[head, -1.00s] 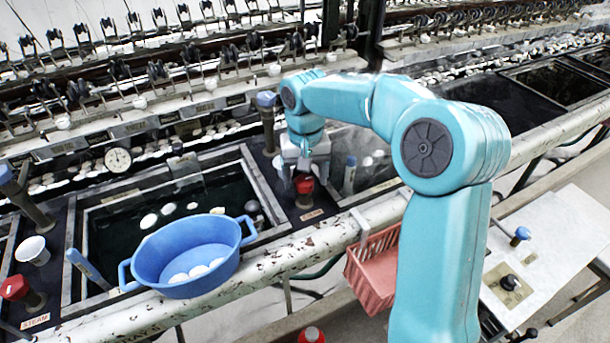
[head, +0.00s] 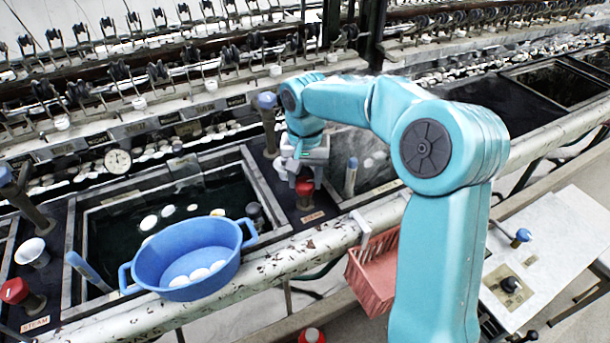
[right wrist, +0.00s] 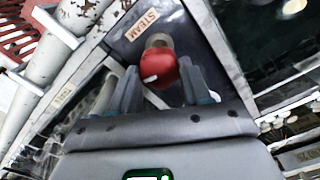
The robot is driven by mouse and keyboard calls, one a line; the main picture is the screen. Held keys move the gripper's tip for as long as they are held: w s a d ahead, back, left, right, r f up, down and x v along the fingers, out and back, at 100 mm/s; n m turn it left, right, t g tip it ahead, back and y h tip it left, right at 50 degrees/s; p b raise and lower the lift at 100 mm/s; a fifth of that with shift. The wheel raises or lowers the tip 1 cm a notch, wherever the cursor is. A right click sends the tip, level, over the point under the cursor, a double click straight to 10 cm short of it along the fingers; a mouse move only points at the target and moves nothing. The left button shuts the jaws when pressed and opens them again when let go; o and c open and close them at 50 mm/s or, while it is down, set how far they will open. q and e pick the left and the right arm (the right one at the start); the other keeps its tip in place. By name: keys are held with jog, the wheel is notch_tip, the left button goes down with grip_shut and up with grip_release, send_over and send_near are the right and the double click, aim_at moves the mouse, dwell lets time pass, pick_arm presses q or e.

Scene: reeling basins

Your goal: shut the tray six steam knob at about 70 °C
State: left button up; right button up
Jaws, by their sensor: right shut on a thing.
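A red steam knob (head: 305,188) stands on the dark panel between two basins, behind a STEAM label (head: 312,216). My right gripper (head: 304,179) is over it from above. In the right wrist view the red knob (right wrist: 160,66) sits between the two fingers of the gripper (right wrist: 162,84), which are shut on it; a white mark shows on the knob. A round dial gauge (head: 118,160) is on the back wall of the left basin; its reading is too small to tell. My left gripper is not in view.
A blue colander (head: 187,258) with white cocoons rests at the left basin's front edge. Another red knob (head: 15,290) is at far left. Blue-topped handles (head: 267,101) rise near my gripper. A red basket (head: 375,270) hangs from the front pipe (head: 280,262).

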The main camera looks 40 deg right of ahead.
aim_at(305, 182)
jog(key=m, duration=0.6)
jog(key=shift+r, duration=0.15)
jog(key=shift+m, duration=0.4)
jog(key=o, duration=1.1)
jog(key=shift+c, duration=0.2)
jog(key=shift+s+a+r, duration=0.1)
jog(key=shift+a, duration=0.05)
notch_tip(305, 182, up, 16)
jog(key=p, duration=0.3)
